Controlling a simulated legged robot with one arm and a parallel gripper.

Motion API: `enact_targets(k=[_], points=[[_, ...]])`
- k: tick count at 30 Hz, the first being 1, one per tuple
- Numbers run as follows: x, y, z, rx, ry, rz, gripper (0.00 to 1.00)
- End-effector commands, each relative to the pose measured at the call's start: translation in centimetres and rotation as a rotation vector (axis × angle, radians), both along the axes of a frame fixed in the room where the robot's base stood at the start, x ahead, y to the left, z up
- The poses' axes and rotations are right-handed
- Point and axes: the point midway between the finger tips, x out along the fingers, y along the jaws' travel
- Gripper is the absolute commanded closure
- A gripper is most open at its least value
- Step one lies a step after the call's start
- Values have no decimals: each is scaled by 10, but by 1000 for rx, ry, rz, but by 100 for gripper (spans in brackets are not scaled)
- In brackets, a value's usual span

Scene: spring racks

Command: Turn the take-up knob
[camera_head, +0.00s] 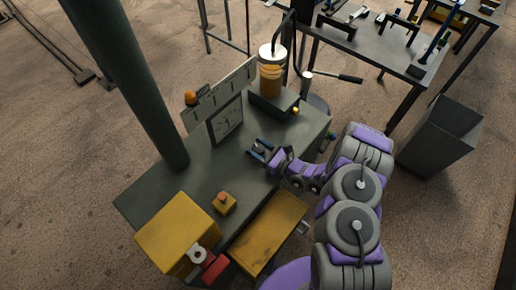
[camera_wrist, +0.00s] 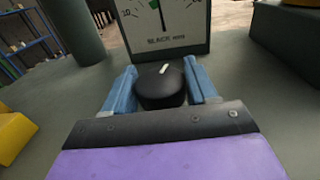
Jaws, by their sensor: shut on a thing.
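The take-up knob is a round black knob (camera_wrist: 161,88) with a white pointer line on its top. It stands on the grey-green bench top, in front of a gauge, in the wrist view. Its pointer leans slightly right of straight away from me. My gripper (camera_wrist: 161,84) has its two blue fingers on either side of the knob, shut on it. In the head view my gripper (camera_head: 260,151) reaches over the bench from the right, and the knob is too small and covered to make out. The gauge (camera_wrist: 160,22) has a dark needle near vertical and a green mark.
A thick dark post (camera_head: 128,80) rises at the left. A grey bin (camera_head: 440,138) stands on the floor at right.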

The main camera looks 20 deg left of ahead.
Motion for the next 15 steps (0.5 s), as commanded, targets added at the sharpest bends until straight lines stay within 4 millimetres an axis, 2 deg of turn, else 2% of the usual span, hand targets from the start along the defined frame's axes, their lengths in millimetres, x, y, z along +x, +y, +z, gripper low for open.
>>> enact_targets(k=[15], points=[[0, 1, -2, 3, 3, -391, 73]])
